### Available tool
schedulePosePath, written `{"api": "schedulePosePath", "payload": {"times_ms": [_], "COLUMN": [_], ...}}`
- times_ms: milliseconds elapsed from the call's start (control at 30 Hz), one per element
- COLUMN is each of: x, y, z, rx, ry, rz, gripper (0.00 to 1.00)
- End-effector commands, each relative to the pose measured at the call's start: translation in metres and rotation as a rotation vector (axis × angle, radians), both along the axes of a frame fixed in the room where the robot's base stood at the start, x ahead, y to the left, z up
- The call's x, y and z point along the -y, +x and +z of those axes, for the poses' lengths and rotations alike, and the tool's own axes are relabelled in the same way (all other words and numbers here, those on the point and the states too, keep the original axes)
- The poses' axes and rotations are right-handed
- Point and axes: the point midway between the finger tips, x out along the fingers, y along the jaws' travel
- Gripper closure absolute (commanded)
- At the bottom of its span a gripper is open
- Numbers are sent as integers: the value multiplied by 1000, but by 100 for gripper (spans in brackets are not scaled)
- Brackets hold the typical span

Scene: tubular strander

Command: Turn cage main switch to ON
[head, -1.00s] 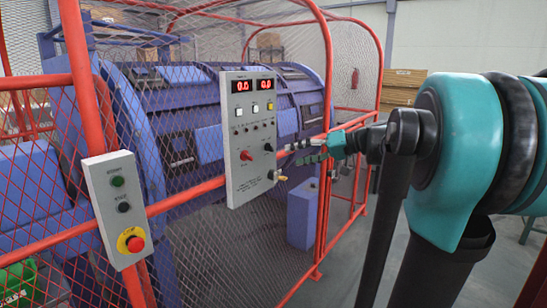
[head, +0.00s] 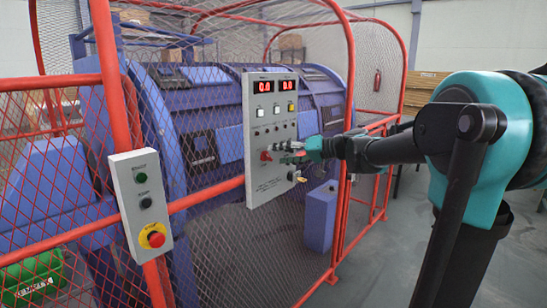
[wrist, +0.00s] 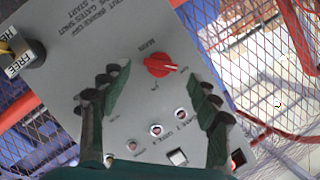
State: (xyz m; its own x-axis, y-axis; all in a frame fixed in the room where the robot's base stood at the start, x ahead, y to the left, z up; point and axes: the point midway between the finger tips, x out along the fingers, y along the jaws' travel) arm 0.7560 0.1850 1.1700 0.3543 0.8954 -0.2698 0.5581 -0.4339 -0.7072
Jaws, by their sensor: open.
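The main switch is a red rotary knob (head: 265,156) on the grey control panel (head: 262,191) fixed to the red cage frame. In the wrist view the red knob (wrist: 160,65) sits beside the word MAIN, its pointer end towards the right of the picture. Small marks by it are too blurred to read. My gripper (head: 287,152) is at the panel face, just right of the knob in the head view. In the wrist view my gripper (wrist: 158,82) is open and empty, with the knob between and slightly beyond its two fingertips. I cannot tell whether a finger touches the panel.
A key switch (wrist: 22,55) marked FREE sticks out of the panel. A start/stop box (head: 143,201) with a red emergency button hangs at left. Red rails and mesh (head: 350,95) surround the panel.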

Motion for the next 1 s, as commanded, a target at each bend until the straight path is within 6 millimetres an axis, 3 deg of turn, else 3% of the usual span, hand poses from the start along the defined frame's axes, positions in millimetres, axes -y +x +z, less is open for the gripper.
{"api": "schedulePosePath", "payload": {"times_ms": [200,600,1000], "x": [-22,-27,-27], "y": [9,11,11], "z": [-7,-8,-8], "rx": [-1,-1,-1], "ry": [0,0,0], "rz": [0,-1,-1], "gripper": [38,40,88]}}
